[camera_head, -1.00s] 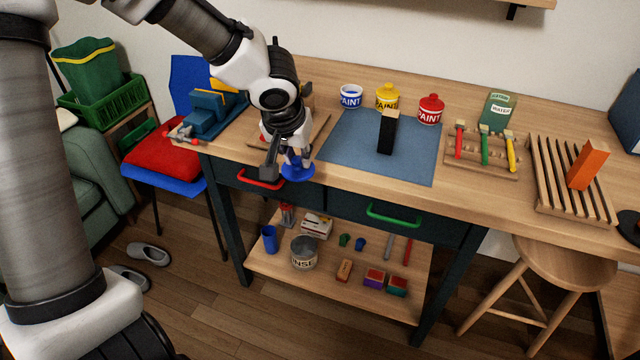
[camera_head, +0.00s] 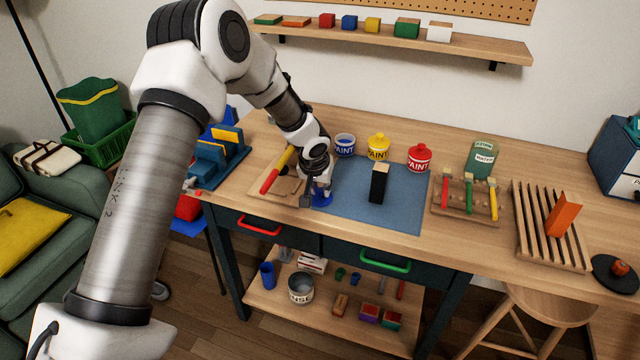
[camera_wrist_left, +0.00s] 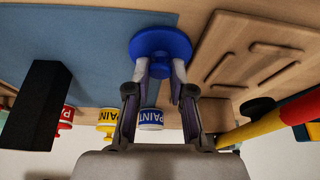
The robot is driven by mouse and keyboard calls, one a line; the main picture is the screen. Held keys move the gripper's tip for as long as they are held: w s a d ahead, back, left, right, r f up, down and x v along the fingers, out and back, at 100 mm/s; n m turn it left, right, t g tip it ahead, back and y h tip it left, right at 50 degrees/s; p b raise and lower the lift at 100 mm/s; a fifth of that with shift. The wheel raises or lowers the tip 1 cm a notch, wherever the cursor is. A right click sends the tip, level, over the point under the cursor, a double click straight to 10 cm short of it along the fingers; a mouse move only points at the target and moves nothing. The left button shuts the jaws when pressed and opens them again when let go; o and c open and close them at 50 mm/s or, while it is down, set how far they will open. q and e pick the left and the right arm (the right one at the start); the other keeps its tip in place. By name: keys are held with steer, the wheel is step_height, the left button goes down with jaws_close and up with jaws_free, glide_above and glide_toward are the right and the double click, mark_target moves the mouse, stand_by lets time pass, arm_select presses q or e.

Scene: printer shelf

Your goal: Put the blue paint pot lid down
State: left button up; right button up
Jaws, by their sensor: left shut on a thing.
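The blue paint pot lid (camera_head: 322,199) is a round disc with a small knob. My left gripper (camera_head: 318,187) is shut on its knob, as the left wrist view shows with the lid (camera_wrist_left: 160,42) between the fingertips (camera_wrist_left: 160,70). The lid is at the left edge of the blue mat (camera_head: 405,208), near the table's front. I cannot tell whether it touches the surface. The blue-labelled paint pot (camera_head: 345,147) stands open behind the mat. My right gripper is not in view.
A black block (camera_head: 379,186) stands on the mat. Yellow (camera_head: 378,149) and red (camera_head: 419,159) lidded pots stand behind it. A wooden board (camera_head: 283,185) with a red-and-yellow tool (camera_head: 277,170) lies left of my gripper. The mat's front half is clear.

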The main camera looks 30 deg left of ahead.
arm_select(q)
steer(key=shift+f, duration=0.1)
steer(key=o, duration=0.8)
steer(key=shift+c, duration=0.2)
